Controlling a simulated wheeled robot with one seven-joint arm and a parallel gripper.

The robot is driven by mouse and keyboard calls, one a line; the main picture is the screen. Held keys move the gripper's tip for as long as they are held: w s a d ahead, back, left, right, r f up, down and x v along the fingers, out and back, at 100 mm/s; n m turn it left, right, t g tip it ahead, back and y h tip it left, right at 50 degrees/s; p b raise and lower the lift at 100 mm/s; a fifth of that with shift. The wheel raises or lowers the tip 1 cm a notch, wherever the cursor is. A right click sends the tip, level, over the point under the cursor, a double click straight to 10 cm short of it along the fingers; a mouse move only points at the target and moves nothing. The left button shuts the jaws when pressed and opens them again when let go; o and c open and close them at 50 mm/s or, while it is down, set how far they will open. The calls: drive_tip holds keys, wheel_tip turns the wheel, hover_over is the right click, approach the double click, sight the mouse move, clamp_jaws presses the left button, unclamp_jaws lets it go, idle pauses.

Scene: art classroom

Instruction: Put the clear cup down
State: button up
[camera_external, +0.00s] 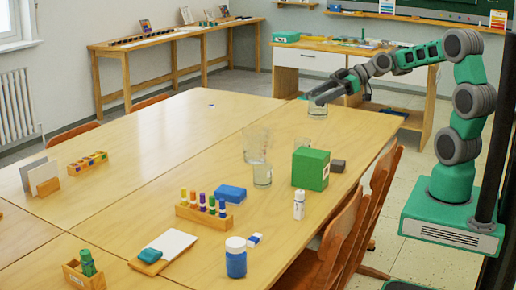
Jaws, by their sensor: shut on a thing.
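My gripper (322,97) is at the far right end of the large wooden table (180,125), with my arm reaching in from the right. It is shut on a clear cup (317,110), which hangs just below the fingers near the table's far edge. I cannot tell whether the cup's base touches the table. Other clear glass vessels (257,146) stand mid-table, nearer the camera, apart from my gripper.
A green box (310,168) and a dark block (337,166) stand near the right edge. A white bottle (299,205), a blue jar (236,258) and a rack of coloured pegs (204,214) are nearer. Wooden chairs (340,240) line the right side. The table's far left is mostly clear.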

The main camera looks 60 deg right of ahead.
drive_tip(key=s+d+r+m+t+h+p, duration=0.2)
drive_tip(key=s+d+r+p, duration=0.15)
drive_tip(key=d, duration=0.45)
drive_tip(key=n+g+y+p, duration=0.1)
approach(327, 108)
drive_tip(key=s+a, duration=0.2)
drive_tip(key=a, duration=0.3)
drive_tip(key=shift+g, duration=0.4)
drive_tip(key=w+f+b, duration=0.1)
drive_tip(key=w+b, duration=0.1)
drive_tip(key=w, duration=0.1)
drive_tip(key=w+f+b, duration=0.1)
drive_tip(key=w+b, duration=0.2)
drive_tip(key=w+f+b, duration=0.2)
drive_tip(key=w, duration=0.1)
drive_tip(key=shift+a, duration=0.3)
drive_tip(key=w+f, duration=0.1)
drive_tip(key=f, duration=0.1)
drive_tip(key=w+f, duration=0.2)
drive_tip(key=f, duration=0.1)
drive_tip(key=w+f, duration=0.1)
drive_tip(key=f, duration=0.2)
drive_tip(key=shift+w+b, duration=0.4)
drive_tip(key=shift+f, duration=0.35)
drive_tip(key=shift+f, duration=0.1)
